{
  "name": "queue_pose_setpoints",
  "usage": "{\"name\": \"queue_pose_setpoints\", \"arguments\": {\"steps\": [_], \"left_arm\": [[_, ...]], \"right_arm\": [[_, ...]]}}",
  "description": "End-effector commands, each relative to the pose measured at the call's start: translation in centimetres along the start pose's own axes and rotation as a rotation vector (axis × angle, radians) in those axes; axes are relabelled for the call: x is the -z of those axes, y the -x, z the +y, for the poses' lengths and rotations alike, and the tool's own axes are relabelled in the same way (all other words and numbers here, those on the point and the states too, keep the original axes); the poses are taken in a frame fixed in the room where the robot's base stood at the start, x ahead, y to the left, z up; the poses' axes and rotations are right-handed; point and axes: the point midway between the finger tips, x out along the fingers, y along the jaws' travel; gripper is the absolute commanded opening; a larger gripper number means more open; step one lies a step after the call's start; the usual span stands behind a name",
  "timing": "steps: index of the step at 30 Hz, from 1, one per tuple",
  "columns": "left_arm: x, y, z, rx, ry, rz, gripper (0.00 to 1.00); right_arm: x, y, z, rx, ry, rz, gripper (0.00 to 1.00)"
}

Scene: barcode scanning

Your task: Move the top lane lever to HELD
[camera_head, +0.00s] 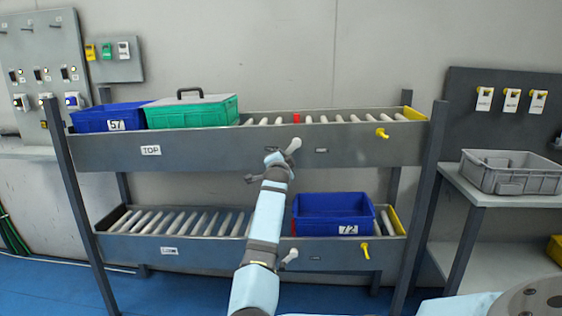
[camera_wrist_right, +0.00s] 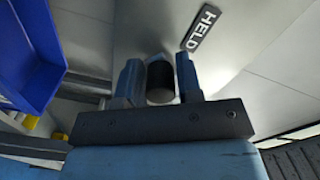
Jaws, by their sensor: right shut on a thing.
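The top lane (camera_head: 215,148) is a grey roller rack labelled TOP. Its pale lever (camera_head: 293,146) shows on the front rail, slanting up to the right. My right gripper (camera_head: 275,160) is at the lever, in front of the rail. In the right wrist view, its two fingers (camera_wrist_right: 160,82) are shut on the lever's dark cylindrical grip (camera_wrist_right: 161,86). A HELD label (camera_wrist_right: 202,27) is just beyond the fingers, up and right of the grip. In the head view the gripper and arm hide part of the lever. My left gripper is out of view.
A blue bin (camera_head: 95,122) and a lidded green bin (camera_head: 190,114) stand at the top lane's left. A red piece (camera_head: 296,118) shows among its rollers. The lower lane holds a blue bin (camera_head: 333,210) and has its own lever (camera_head: 289,257). A grey crate (camera_head: 511,173) is right.

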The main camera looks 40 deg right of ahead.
Motion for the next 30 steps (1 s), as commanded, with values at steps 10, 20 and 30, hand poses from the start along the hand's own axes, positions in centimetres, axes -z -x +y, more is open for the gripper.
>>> {"name": "queue_pose_setpoints", "arguments": {"steps": [10,20,30], "left_arm": [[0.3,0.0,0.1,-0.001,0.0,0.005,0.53],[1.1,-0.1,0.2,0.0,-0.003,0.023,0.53],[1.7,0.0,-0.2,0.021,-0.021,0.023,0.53]], "right_arm": [[0.4,-0.1,0.0,0.0,-0.003,0.006,0.53],[0.3,1.7,-0.1,0.0,0.0,0.003,0.53],[0.5,6.8,0.0,-0.001,-0.002,0.006,0.53]]}}
